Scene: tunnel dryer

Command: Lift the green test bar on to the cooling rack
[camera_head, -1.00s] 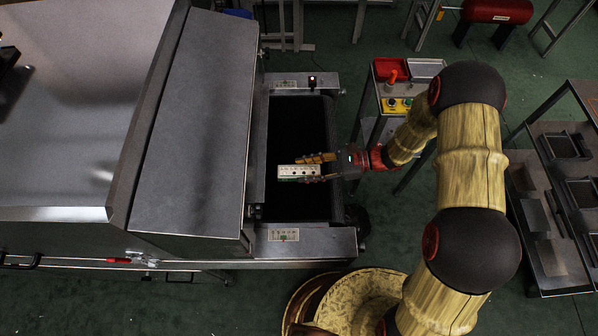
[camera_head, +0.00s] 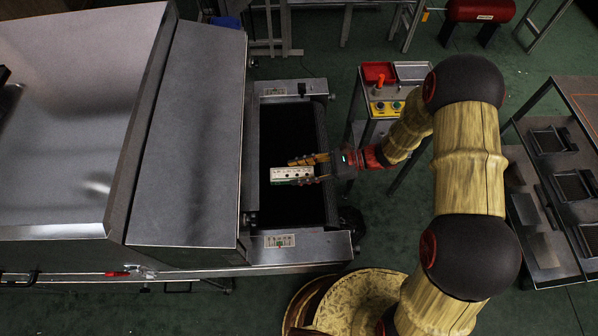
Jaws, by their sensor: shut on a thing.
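The test bar (camera_head: 283,175) has a pale top face with dark dots and a green strip along its near edge. It shows over the dark conveyor belt (camera_head: 290,207) at the dryer's mouth. My gripper (camera_head: 304,169) reaches in from the right with its yellowish fingers at the bar's right end, and it is shut on the bar. From this high view I cannot tell whether the bar touches the belt or hangs just above it. I cannot make out for certain which thing is the cooling rack.
The dryer's steel housing (camera_head: 188,130) stands close at the left. A metal table (camera_head: 536,232) with several dark trays and plates is at the right. Green floor (camera_head: 400,235) lies between.

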